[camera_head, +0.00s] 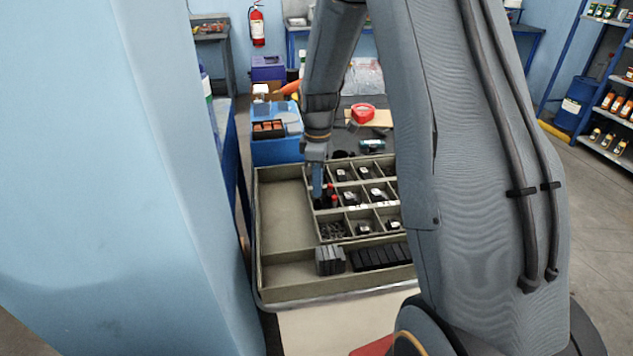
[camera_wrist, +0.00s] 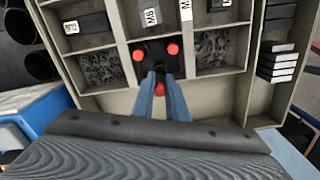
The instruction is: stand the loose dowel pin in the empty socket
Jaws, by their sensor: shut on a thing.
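My gripper (camera_wrist: 158,76) has its blue fingers shut on a red-topped dowel pin (camera_wrist: 159,89), which shows between them in the wrist view. The fingers point down at a dark block (camera_wrist: 155,50) in a compartment of the tray. Two other red-topped pins stand in that block, one at the left (camera_wrist: 138,55) and one at the right (camera_wrist: 173,49). In the head view my gripper (camera_head: 317,188) is over the same compartment, beside the red pins (camera_head: 333,198). The empty socket and the held pin's lower end are hidden, so I cannot tell whether the pin is in the socket.
The divided tray (camera_head: 282,292) has low walls around each compartment. Neighbouring cells hold small dark parts (camera_wrist: 104,68) and labelled black boxes. Grey plates (camera_head: 330,261) stand in the front channel. The tray's left channel (camera_head: 283,215) is empty. A blue bin (camera_head: 275,152) stands behind.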

